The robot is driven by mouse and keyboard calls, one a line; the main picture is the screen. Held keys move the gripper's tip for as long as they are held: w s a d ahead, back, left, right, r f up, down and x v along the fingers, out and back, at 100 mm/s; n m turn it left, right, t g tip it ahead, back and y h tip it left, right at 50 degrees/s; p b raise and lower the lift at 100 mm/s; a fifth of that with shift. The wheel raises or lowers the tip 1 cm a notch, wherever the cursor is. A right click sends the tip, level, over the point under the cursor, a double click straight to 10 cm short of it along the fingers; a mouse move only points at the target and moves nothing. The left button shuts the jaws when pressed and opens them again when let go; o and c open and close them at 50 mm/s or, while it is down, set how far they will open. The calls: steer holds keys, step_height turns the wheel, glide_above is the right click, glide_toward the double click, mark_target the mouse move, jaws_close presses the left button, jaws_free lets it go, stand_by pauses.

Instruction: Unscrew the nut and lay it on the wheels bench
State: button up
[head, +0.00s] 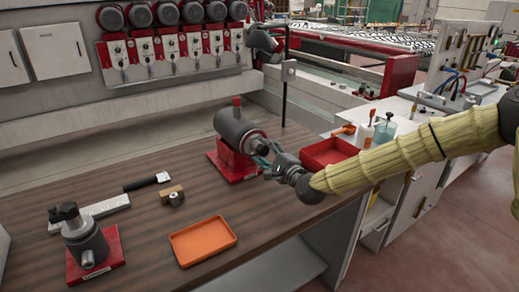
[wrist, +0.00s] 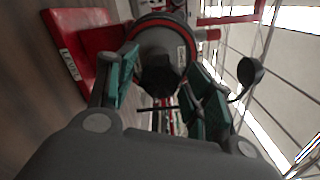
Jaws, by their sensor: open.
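A dark grey cylindrical spindle unit (head: 238,128) stands on a red base (head: 235,165) at the back right of the wooden bench (head: 140,220). In the wrist view, a dark nut (wrist: 160,80) shows on the spindle's front end, inside a red ring. My gripper (head: 267,160) is at that end in the head view, where the nut is hard to make out. In the wrist view my gripper (wrist: 160,88) is open, with a teal-padded finger on each side of the nut. Contact is not visible.
An orange tray (head: 203,241) lies at the bench's front. A red tray (head: 328,153) and bottles are on the right-hand cabinet.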

steer(key=shift+c, duration=0.4)
steer(key=c, duration=0.9)
steer(key=n+b, duration=0.2)
steer(key=n, duration=0.4)
steer(key=shift+f+n, duration=0.15)
steer(key=shift+n, duration=0.15)
steer(key=n+b, duration=0.2)
steer(key=n, duration=0.3)
steer(key=shift+n+b, duration=0.4)
steer(key=n+b, duration=0.2)
steer(key=n, duration=0.1)
steer(key=shift+n, duration=0.4)
steer(key=n+b, duration=0.2)
steer(key=n, duration=0.1)
steer(key=shift+s+f+n, duration=0.1)
steer(key=shift+n, duration=0.2)
steer(key=n+b, duration=0.4)
steer(key=n, duration=0.1)
steer(key=shift+n+b, duration=0.55)
steer(key=shift+n, duration=0.55)
steer(key=shift+r+n, duration=0.2)
steer(key=shift+n, duration=0.1)
